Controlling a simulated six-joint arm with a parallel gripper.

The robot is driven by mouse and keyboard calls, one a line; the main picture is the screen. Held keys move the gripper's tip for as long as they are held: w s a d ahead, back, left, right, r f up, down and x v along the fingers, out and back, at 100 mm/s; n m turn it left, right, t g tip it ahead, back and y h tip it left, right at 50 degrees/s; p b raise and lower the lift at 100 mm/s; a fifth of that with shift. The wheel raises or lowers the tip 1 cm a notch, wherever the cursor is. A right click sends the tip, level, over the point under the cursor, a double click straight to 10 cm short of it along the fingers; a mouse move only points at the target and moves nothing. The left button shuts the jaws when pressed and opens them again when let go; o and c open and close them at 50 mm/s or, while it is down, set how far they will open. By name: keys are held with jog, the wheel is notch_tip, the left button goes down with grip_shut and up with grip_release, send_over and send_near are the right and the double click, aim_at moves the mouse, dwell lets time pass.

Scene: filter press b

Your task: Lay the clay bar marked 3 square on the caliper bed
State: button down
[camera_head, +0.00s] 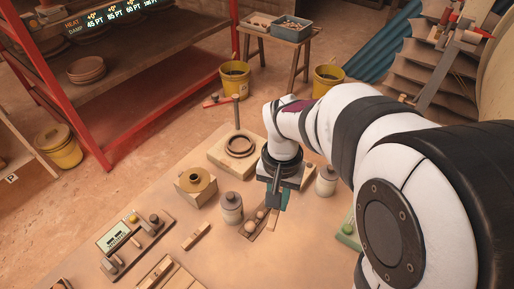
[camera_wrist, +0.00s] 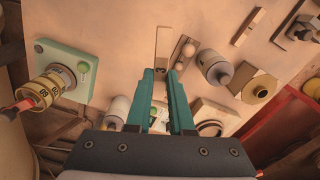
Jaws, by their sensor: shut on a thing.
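My gripper (camera_head: 273,202) points down over the bench and is shut on a pale clay bar (camera_head: 272,219). In the wrist view the bar (camera_wrist: 162,45) reaches out past the teal fingers (camera_wrist: 166,78). It has a dark mark near the fingers that I cannot read as a number. I cannot tell whether the bar touches the bench. What looks like the caliper, with its bed (camera_head: 138,245) and a lit display (camera_head: 114,234), stands at the left of the head view. Part of it shows at the right edge of the wrist view (camera_wrist: 303,28).
Two balls on a dark rack (camera_head: 252,233) lie close beside the held bar. A grey jar (camera_head: 231,208), a block with a brass ring (camera_head: 196,186) and a loose wooden piece (camera_head: 196,236) stand between gripper and caliper. A wooden tray (camera_head: 168,274) lies at the front.

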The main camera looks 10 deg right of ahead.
jog(key=w+a+r+n, duration=0.1)
jog(key=w+r+n, duration=0.3)
jog(key=r, duration=0.3)
jog(key=w+a, duration=0.4)
jog(key=a, duration=0.3)
jog(key=s+a+f+m, duration=0.25)
jog(key=a+f, duration=0.25)
jog(key=a, duration=0.5)
jog(key=s+a+f+m, duration=0.25)
jog(key=a+f, duration=0.35)
jog(key=a, duration=0.4)
jog(key=s+a+f+m, duration=0.1)
jog(key=a+f+m, duration=0.3)
jog(key=a, duration=0.5)
jog(key=shift+n, duration=0.7)
jog(key=shift+a+f, duration=0.15)
jog(key=shift+f, duration=2.9)
jog(key=shift+f, duration=0.15)
jog(key=c, duration=0.7)
grip_release()
